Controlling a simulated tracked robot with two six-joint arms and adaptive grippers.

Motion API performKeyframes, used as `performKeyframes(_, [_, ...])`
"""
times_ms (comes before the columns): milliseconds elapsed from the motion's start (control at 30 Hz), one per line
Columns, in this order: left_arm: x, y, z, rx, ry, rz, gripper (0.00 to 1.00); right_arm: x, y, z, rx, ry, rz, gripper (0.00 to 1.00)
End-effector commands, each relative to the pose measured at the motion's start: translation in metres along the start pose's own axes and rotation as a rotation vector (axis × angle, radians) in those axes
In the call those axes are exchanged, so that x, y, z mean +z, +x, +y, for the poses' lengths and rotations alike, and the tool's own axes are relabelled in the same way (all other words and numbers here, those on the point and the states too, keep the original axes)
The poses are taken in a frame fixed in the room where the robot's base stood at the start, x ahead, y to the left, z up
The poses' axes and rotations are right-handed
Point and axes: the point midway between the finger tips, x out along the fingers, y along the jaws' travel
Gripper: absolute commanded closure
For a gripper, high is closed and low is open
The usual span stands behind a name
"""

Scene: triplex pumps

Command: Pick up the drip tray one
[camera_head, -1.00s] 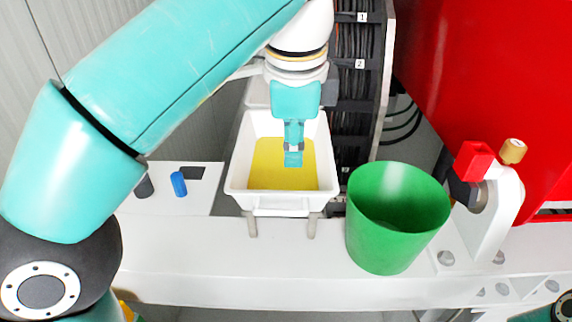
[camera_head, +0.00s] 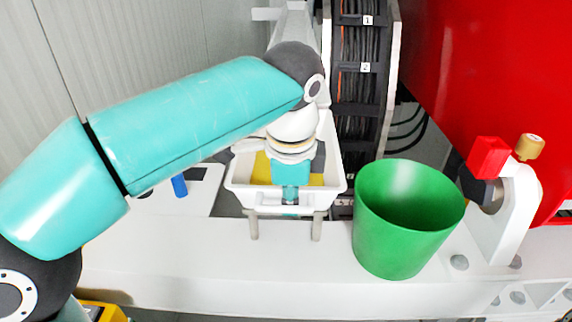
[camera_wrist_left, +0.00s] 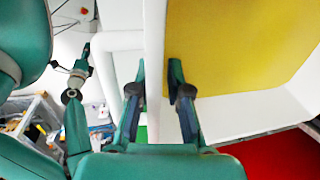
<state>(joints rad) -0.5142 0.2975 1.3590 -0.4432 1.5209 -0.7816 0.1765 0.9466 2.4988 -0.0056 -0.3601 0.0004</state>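The drip tray (camera_head: 240,197) is a white rectangular tray with a yellow inside, in the middle of the head view on two short grey supports. It also shows large in the left wrist view (camera_wrist_left: 240,110). My left gripper (camera_head: 290,205) points down at the tray's near wall, its tips mostly hidden in the head view. In the left wrist view its fingers (camera_wrist_left: 156,80) stand apart on either side of the white wall, one inside over the yellow and one outside. Narrow gaps seem to remain beside the wall.
A green bucket (camera_head: 400,235) stands close to the tray's right. A red block (camera_head: 488,157) and a brass knob (camera_head: 530,147) sit on a white bracket farther right. A blue cylinder (camera_head: 179,186) is at left. A cable rack (camera_head: 358,90) rises behind.

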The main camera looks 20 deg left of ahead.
Motion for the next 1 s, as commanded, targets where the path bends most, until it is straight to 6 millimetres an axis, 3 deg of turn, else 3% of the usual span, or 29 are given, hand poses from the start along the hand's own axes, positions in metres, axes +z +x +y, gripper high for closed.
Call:
performKeyframes(267, [-0.0003, 0.0033, -0.0002, -0.001, 0.000, 0.001, 0.83, 0.0000, 0.0003, 0.0001, 0.000, 0.000, 0.000, 0.60])
performKeyframes(367, [-0.0003, 0.0033, -0.0002, -0.001, 0.000, 0.001, 1.00, 0.0000, 0.0003, 0.0001, 0.000, 0.000, 0.000, 0.60])
performKeyframes(1000, [-0.0003, 0.0028, 0.0001, 0.000, 0.000, 0.002, 1.00, 0.0000, 0.0003, 0.0001, 0.000, 0.000, 0.000, 0.60])
